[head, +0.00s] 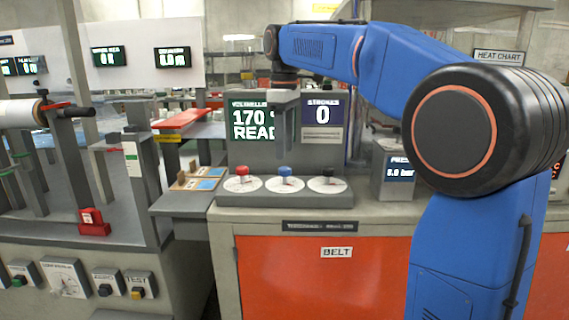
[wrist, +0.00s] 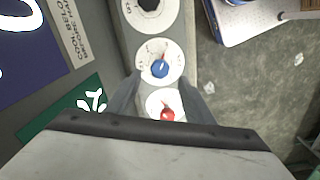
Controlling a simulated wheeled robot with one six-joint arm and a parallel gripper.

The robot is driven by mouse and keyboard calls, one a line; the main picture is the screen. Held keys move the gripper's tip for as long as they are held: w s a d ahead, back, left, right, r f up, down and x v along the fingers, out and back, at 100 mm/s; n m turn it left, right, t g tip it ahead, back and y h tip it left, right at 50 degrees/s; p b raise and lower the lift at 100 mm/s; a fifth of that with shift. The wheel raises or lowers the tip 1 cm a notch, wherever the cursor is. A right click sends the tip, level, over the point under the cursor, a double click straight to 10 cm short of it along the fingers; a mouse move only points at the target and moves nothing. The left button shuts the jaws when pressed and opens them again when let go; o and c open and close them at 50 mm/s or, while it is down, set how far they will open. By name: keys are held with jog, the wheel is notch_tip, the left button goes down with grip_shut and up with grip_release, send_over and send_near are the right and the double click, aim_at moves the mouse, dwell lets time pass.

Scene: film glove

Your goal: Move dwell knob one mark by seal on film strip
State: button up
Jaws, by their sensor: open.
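Three round white dials sit in a row on a grey console, with a red knob (head: 242,171), a blue knob (head: 285,171) and a black knob (head: 327,172). Their labels are too small to read, so I cannot tell which is the dwell knob. My gripper (head: 284,135) points down above the dials, apart from them. In the wrist view my gripper (wrist: 163,88) is open and empty, its fingers framing the area around the blue knob (wrist: 160,69) and red knob (wrist: 167,114). The black knob (wrist: 150,4) is partly cut off at the top.
Behind the dials a green display (head: 253,122) reads 170 and READ(Y), partly covered by my gripper. A strokes display (head: 322,112) shows 0. A pressure box (head: 395,172) stands right. Left are a film roll (head: 18,113) and a small shelf (head: 180,205) with blue pieces.

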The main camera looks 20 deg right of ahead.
aim_at(285, 168)
jog(key=shift+f, duration=2.75)
jog(key=c, duration=1.1)
